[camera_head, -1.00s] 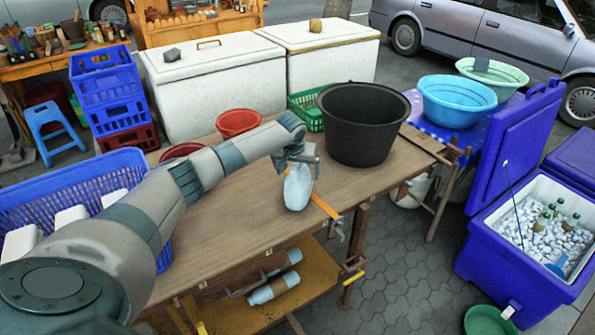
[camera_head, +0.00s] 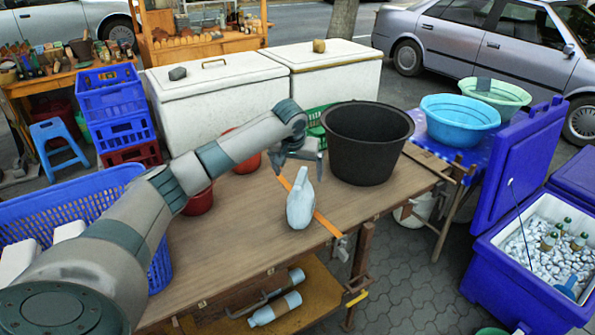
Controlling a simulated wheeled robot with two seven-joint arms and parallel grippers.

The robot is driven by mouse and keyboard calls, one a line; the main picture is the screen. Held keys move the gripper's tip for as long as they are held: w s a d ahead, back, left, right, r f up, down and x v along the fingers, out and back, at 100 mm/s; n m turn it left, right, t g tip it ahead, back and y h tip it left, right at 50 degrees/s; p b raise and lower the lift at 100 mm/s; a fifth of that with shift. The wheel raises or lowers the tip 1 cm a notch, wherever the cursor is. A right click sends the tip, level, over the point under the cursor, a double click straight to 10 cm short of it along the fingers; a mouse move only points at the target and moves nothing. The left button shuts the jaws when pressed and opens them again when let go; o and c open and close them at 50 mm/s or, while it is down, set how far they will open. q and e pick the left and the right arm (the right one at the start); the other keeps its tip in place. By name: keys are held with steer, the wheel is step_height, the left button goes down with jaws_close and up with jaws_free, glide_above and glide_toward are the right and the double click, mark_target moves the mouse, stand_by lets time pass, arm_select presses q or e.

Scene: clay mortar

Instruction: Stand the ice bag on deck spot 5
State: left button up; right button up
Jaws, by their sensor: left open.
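The ice bag (camera_head: 300,207), pale blue-white with a narrow top, stands roughly upright on the wooden table (camera_head: 235,235), near its front edge. It stands beside or partly over an orange strip (camera_head: 326,222) on the tabletop. My left gripper (camera_head: 300,170) is open, just above and behind the bag's top. It looks clear of the bag, though the exact gap is hard to judge. No number marking a deck spot can be read. My right gripper is not in view.
A large black tub (camera_head: 366,150) stands right of the gripper. A blue crate (camera_head: 158,265) is at the left. The table's middle left is clear.

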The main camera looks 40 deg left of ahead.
arm_select(q)
steer(key=shift+s+d+r, duration=0.1)
steer(key=shift+s+r, duration=0.15)
steer(key=shift+r, duration=0.45)
stand_by(1.1)
